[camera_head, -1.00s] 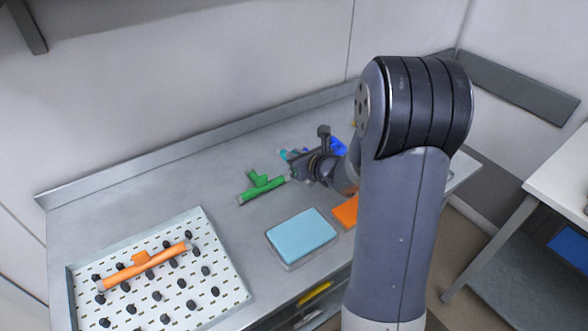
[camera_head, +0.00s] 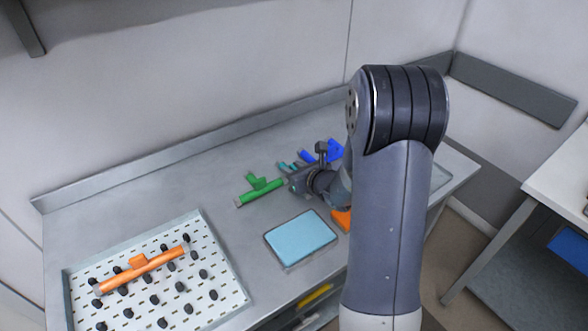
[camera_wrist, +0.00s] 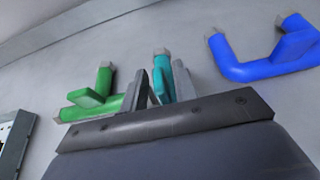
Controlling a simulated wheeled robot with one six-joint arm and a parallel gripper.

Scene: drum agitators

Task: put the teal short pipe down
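The teal short pipe (camera_wrist: 162,68) has grey ends and sits between the fingers of my gripper (camera_wrist: 162,88) in the wrist view, with both fingers close against its sides. In the head view my gripper (camera_head: 291,181) is low over the grey bench, and a bit of the teal pipe (camera_head: 286,166) shows just behind it. The fingers hide part of the pipe. I cannot tell whether it touches the bench.
A green pipe (camera_head: 262,191) lies close to the left of my gripper. A blue pipe (camera_wrist: 245,72) lies to the right. A light blue pad (camera_head: 300,238), an orange piece (camera_head: 341,219) and a pegged tray (camera_head: 225,290) with an orange pipe (camera_head: 142,271) are nearer the front.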

